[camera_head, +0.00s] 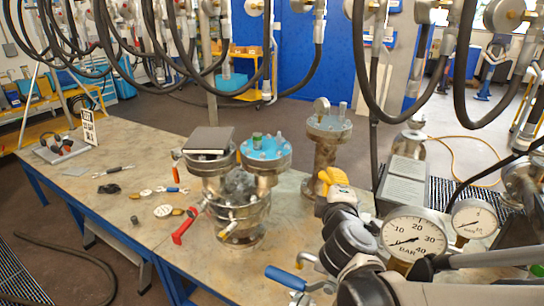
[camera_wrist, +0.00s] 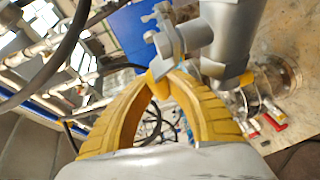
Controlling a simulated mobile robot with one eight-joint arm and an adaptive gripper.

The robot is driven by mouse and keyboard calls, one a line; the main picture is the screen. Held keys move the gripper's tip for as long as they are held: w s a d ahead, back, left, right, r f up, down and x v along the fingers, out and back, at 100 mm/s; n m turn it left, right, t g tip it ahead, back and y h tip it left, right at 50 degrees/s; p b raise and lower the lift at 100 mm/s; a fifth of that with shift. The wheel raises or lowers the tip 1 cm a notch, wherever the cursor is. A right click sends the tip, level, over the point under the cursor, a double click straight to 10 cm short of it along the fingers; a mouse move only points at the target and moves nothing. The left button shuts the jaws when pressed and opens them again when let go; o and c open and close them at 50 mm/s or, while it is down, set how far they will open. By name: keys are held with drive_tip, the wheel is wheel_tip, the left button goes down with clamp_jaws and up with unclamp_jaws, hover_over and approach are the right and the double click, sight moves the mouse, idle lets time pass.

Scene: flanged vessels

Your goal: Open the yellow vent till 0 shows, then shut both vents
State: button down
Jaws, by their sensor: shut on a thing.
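My gripper (camera_head: 333,180) has yellow ribbed fingers and is at the right-hand flanged vessel (camera_head: 327,150). In the wrist view its fingertips (camera_wrist: 165,76) meet on a small yellow piece beneath a grey metal fitting (camera_wrist: 182,38); this looks like the yellow vent, mostly hidden by the fingers. The large BAR gauge (camera_head: 413,235) has its needle pointing lower left, below the 10 mark. A smaller gauge (camera_head: 475,220) stands right of it; its reading is too small to tell. I cannot make out the second vent for certain.
A blue-flanged vessel (camera_head: 265,154) and a red lever (camera_head: 186,226) are left of my gripper. A blue lever (camera_head: 286,278) is in the foreground. Black hoses (camera_head: 370,70) hang overhead. Wrenches and small parts lie on the bench (camera_head: 110,215), which has free room at left.

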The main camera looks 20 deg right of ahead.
drive_tip(key=c, duration=1.3)
unclamp_jaws()
drive_tip(key=shift+w, duration=0.1)
drive_tip(key=shift+a, duration=0.1)
drive_tip(key=shift+v, duration=3.75)
drive_tip(key=shift+c, duration=0.4)
